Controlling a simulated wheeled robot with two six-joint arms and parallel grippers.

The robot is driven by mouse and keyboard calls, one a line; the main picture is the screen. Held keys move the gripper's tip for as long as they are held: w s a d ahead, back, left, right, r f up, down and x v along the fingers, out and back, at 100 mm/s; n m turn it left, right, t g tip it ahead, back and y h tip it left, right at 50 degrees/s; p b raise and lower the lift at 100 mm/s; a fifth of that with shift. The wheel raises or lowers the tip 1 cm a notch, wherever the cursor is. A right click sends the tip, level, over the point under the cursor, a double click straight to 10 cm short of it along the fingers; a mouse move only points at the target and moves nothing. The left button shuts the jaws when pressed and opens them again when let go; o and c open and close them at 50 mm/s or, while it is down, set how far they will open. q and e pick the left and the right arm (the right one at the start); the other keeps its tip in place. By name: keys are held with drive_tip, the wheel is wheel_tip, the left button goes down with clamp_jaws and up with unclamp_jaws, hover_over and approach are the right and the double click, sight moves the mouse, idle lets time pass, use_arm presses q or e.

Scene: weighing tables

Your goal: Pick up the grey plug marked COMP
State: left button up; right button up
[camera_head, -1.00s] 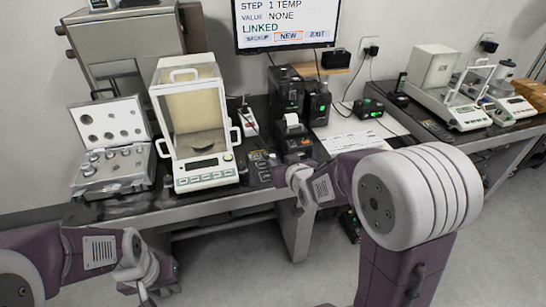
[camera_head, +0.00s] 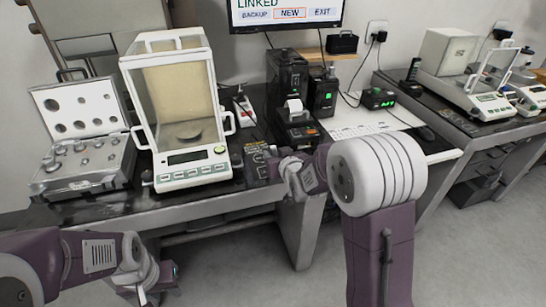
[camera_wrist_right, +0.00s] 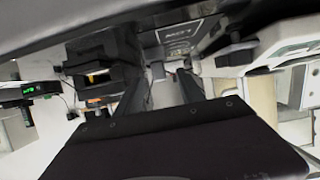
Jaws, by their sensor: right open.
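I cannot make out the COMP marking in any view. Small light grey pieces (camera_wrist_right: 158,70) show between and beyond the fingers in the right wrist view; they are too small and blurred to tell which is the plug. My right gripper (camera_wrist_right: 168,80) is open, and I see nothing held between its dark fingers. In the head view my right wrist reaches over the front of the near table, beside a dark labelled panel (camera_head: 257,158); the fingers are largely hidden there. My left gripper (camera_head: 165,280) is low in front of the table, apart from everything; its jaws are unclear.
A glass-sided balance (camera_head: 190,160) stands left of my right wrist, with an open weight case (camera_head: 88,165) further left. Black devices and a small printer (camera_head: 295,115) stand behind the wrist. A white sheet (camera_head: 350,122) lies to the right. The floor in front is clear.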

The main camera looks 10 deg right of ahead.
sight(274, 151)
drive_tip(key=x, duration=0.5)
drive_tip(key=shift+w+b, duration=0.2)
drive_tip(key=shift+b, duration=0.15)
drive_tip(key=shift+s+r, duration=0.1)
drive_tip(key=shift+s, duration=0.05)
drive_tip(key=shift+c, duration=0.6)
clamp_jaws()
